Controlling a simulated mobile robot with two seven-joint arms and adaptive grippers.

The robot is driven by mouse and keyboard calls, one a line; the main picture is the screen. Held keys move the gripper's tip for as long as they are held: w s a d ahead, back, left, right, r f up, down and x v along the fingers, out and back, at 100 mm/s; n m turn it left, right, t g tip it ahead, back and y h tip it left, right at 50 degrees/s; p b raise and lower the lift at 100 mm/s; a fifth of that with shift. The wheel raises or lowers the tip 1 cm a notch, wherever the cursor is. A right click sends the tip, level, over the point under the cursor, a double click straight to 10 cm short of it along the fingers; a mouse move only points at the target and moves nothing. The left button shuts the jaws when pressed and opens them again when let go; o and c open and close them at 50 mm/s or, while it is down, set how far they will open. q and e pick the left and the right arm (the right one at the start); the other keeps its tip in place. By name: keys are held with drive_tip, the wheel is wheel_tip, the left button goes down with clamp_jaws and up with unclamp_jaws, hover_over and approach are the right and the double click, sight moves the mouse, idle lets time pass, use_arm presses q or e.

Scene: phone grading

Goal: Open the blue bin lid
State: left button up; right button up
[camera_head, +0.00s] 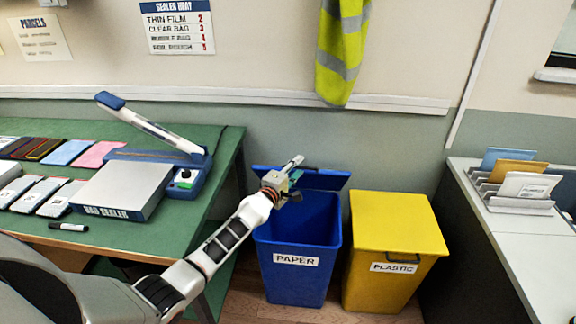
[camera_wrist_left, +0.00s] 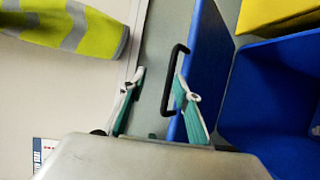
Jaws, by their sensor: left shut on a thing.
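The blue bin (camera_head: 297,250), labelled PAPER, stands on the floor beside the green table. Its blue lid (camera_head: 325,179) is swung up at the back, and the bin's mouth is open. My left gripper (camera_head: 290,182) is at the raised lid, above the bin's back left part. In the left wrist view, my left gripper's fingers (camera_wrist_left: 160,85) lie on either side of the black lid handle (camera_wrist_left: 169,85), shut on it. The lid (camera_wrist_left: 206,60) shows edge-on beside the right finger, with the open bin (camera_wrist_left: 270,100) further right. My right gripper is out of view.
A yellow bin (camera_head: 393,232), labelled PLASTIC and closed, stands just right of the blue bin. The green table (camera_head: 120,236) with a bag sealer (camera_head: 125,188) is at left. A grey counter (camera_head: 510,222) is at right. A yellow vest (camera_head: 342,50) hangs above.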

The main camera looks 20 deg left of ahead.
use_arm(q)
drive_tip(key=s+r, duration=0.1)
drive_tip(key=s, duration=0.1)
drive_tip(key=s+a+r, duration=0.1)
drive_tip(key=s+r, duration=0.1)
drive_tip(key=shift+s+a, duration=0.2)
idle(0.4)
idle(0.4)
